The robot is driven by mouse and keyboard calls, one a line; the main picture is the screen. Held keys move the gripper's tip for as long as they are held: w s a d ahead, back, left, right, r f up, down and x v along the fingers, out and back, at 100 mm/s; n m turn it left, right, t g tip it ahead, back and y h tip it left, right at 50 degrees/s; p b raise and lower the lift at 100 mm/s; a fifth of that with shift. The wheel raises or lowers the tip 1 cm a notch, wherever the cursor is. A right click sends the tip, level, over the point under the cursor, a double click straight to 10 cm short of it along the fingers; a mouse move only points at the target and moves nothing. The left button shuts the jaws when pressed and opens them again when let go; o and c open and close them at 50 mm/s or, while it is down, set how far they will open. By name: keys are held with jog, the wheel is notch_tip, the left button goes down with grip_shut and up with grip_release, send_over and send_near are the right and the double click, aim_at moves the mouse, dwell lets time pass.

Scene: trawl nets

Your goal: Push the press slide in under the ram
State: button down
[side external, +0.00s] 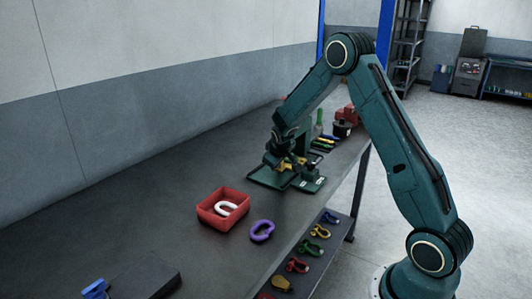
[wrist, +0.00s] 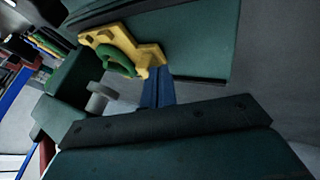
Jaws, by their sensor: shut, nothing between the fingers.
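The press (side external: 303,143) stands on the workbench in the side external view, with a dark green base and column. A yellow slide piece (wrist: 151,53) shows in the wrist view, with a green ring-shaped part (wrist: 117,62) on it. My gripper (wrist: 160,70) shows there as blue fingers, shut together with nothing between them. The fingertips are at the lower edge of the yellow piece; I cannot tell whether they touch. A grey cylinder (wrist: 101,97), possibly the ram, is left of the fingers. In the side external view my gripper (side external: 284,168) is low at the press and partly hides the slide.
A red bin (side external: 207,211) with a white shackle and a purple shackle (side external: 262,231) lie nearer on the bench. Several coloured shackles lie on a lower shelf (side external: 335,238). Tools and a red box (side external: 347,113) are behind the press. The left bench top is mostly clear.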

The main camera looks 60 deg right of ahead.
jog(key=a, duration=0.4)
jog(key=v, duration=0.9)
jog(key=shift+s+r, duration=0.15)
jog(key=shift+r, duration=0.25)
jog(key=shift+a+r, duration=0.1)
jog(key=shift+a, duration=0.05)
jog(key=s+a+r+t+y, duration=0.1)
jog(key=s+a+r+y, duration=0.2)
jog(key=s+a+r, duration=0.85)
jog(key=s+a+y, duration=0.1)
jog(key=s+a, duration=0.2)
jog(key=s, duration=0.5)
jog(key=s+a+n+y, duration=0.1)
jog(key=s+a, duration=0.3)
jog(key=s, duration=0.4)
jog(key=shift+r+y, duration=0.15)
jog(key=shift+y, duration=0.25)
